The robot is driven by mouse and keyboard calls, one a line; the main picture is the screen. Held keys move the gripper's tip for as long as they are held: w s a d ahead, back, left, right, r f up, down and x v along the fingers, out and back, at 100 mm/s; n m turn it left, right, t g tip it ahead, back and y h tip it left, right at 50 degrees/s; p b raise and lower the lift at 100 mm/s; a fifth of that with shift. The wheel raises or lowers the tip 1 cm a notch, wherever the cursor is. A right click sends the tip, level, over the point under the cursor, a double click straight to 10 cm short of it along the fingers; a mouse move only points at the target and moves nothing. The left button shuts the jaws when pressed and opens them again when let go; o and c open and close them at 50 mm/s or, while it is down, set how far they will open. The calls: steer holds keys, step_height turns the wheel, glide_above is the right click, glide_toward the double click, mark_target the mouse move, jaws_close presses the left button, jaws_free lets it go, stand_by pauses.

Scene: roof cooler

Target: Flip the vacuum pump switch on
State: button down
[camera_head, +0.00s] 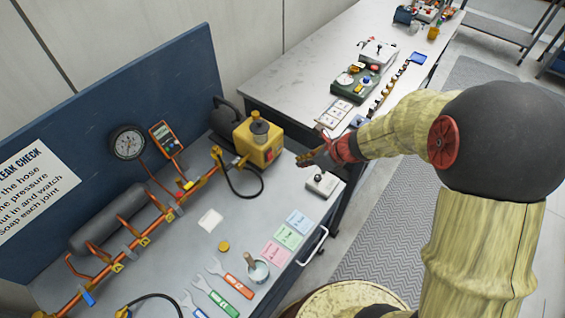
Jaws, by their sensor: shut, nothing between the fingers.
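A yellow pump unit (258,143) with a dark cap and a dark motor body stands at the back right of the grey bench. A small dark and red detail shows on its front right face, too small to make out as a switch. A light grey box (321,185) with a small dark knob or toggle on top sits at the bench's right edge; its position cannot be read. My gripper (303,158) is shut and empty. It appears just right of the yellow pump and above the grey box, with no clear contact with either.
A black hose (241,192) loops in front of the pump. Copper piping with a gauge (128,142) runs along the blue back panel (120,105). Wrenches (230,282), coloured cards (287,236) and a cup (258,271) lie nearer. A second bench (300,75) stands behind.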

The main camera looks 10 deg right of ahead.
mark_target(270, 156)
steer(key=b+x, duration=0.3)
steer(key=x, duration=0.7)
steer(key=shift+f+b, duration=0.1)
steer(key=shift+b, duration=0.2)
steer(key=shift+w+a+f, duration=0.1)
steer(key=shift+w+a, duration=1.35)
steer(key=shift+f+b, duration=0.25)
steer(key=shift+b, duration=0.6)
steer(key=b, duration=0.3)
steer(key=shift+w+a+f+t+y, duration=0.2)
steer(key=shift+w+f+t+y, duration=0.1)
steer(key=shift+t, duration=0.1)
steer(key=shift+r+p, duration=0.4)
steer(key=shift+s, duration=0.1)
